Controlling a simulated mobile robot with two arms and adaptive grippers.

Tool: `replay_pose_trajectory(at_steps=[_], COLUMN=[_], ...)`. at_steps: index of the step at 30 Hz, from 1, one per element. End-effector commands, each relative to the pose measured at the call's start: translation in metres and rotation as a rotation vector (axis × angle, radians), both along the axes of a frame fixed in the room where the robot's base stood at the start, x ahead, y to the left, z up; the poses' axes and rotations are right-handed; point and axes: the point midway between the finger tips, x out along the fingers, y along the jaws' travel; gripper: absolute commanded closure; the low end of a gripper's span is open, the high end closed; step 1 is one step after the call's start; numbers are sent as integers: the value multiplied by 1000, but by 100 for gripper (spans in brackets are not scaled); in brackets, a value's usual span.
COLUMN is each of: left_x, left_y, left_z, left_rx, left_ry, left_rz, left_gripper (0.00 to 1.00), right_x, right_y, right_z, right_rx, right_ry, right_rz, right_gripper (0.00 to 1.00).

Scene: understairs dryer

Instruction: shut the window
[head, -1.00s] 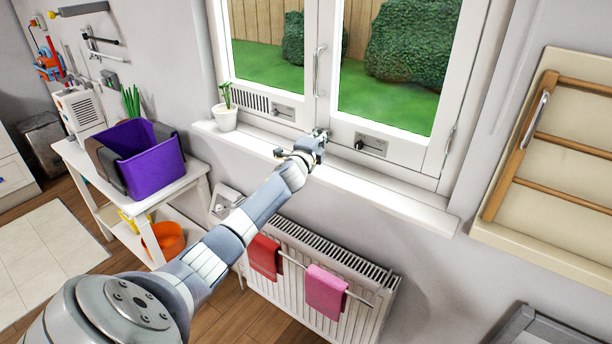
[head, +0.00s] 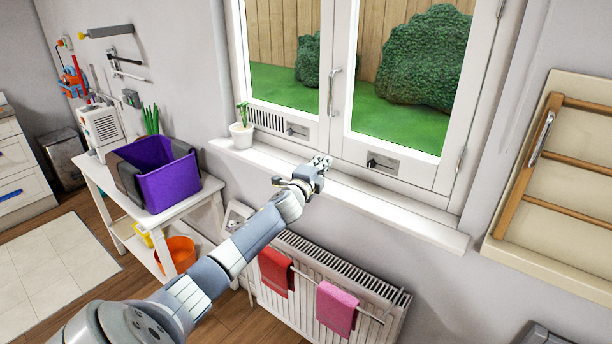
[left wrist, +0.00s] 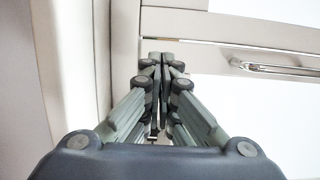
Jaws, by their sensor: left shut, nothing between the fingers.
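The window's right sash (head: 445,172) has a white frame, and garden shows through its glass. It looks flush or nearly flush with the frame; I cannot tell if a small gap is left. A pale upright handle (head: 334,92) is on the middle bar, and a similar metal handle (left wrist: 275,68) shows in the left wrist view. A small dark latch (head: 382,163) is on the bottom rail. My left gripper (head: 320,163) is shut and empty, over the sill by the lower middle of the window. Its fingers (left wrist: 160,62) are together in the left wrist view. My right gripper is not seen.
A white sill (head: 400,212) runs under the window, with a potted plant (head: 242,132) at its left end. Below is a radiator (head: 305,292) with red and pink towels. A table with a purple bin (head: 170,183) stands left; a wooden rack (head: 570,150) hangs right.

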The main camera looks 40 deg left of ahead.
Motion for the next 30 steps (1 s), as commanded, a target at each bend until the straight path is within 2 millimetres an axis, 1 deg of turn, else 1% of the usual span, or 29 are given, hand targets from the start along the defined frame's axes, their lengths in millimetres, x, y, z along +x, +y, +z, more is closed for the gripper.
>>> replay_pose_trajectory(at_steps=[2,7,10,13,16,21,26,28,29,30], left_x=[-12,-38,-51,-60,-66,-70,-70,-73,-75,-79], left_y=[0,-4,-5,-6,-7,-8,-9,-16,-20,-30], left_z=[-2,-3,-3,-3,-2,-1,-3,-12,-19,-32], left_rx=[2,3,1,1,1,0,-4,-30,-52,-92], left_ry=[2,3,3,3,3,2,4,14,23,38], left_rz=[1,-1,0,0,1,1,1,3,7,12], left_gripper=[100,100,100,100,100,100,100,100,100,100], right_x=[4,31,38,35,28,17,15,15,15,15], right_y=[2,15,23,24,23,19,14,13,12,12], right_z=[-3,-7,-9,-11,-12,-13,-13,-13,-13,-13], right_rx=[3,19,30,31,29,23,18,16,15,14], right_ry=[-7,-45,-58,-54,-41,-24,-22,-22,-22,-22], right_rz=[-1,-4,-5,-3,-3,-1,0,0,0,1], right_gripper=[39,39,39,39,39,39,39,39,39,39])
